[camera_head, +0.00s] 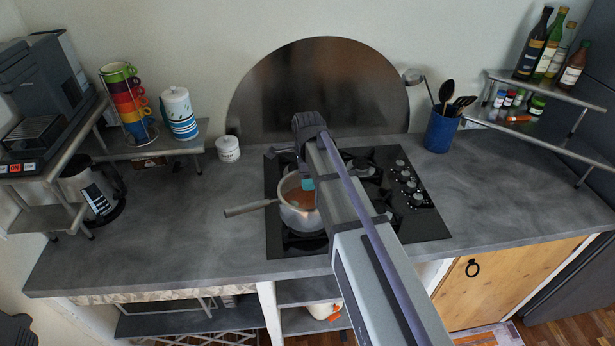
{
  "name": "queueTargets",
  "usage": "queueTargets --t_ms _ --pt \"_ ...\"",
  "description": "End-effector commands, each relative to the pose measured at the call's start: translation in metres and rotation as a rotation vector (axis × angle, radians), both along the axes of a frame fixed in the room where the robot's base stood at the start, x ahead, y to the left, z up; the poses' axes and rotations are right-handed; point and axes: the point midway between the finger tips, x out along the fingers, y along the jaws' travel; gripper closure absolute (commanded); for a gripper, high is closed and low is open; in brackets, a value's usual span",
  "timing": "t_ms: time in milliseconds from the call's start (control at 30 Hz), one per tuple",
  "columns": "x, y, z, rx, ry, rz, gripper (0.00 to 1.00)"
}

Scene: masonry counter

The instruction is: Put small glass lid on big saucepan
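A metal saucepan (296,219) sits on the front left of the black hob, its long handle (250,208) pointing left. A reddish-brown surface shows inside its rim. I cannot tell whether that is food, bare metal or something seen through glass. My arm reaches across the hob from the lower right and hides the right side of the pan. The end of my arm bends down over the pan, and a small teal part of my gripper (308,184) shows just above the pan's opening. The fingertips are too small and covered to read. I cannot make out a glass lid anywhere.
The black hob (430,221) has knobs on its right. A white lidded jar (228,148) stands left of it. A blue utensil pot (440,131) with a ladle and spoons stands behind right. The grey counter (170,236) is clear at left and right.

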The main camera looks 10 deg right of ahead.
Motion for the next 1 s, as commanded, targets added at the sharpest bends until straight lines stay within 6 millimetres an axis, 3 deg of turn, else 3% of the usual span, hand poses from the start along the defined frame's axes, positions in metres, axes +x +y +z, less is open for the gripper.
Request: queueTargets --t_ms 200,533,667,900,1000 --pt "0.0 0.0 0.0 0.0 0.0 0.0 0.28" --pt "0.0 0.0 0.009 0.0 0.0 0.0 0.28" --pt "0.0 0.0 0.033 0.0 0.0 0.0 0.28" --pt "0.0 0.0 0.094 0.0 0.0 0.0 0.28" --pt "0.0 0.0 0.108 0.0 0.0 0.0 0.28"
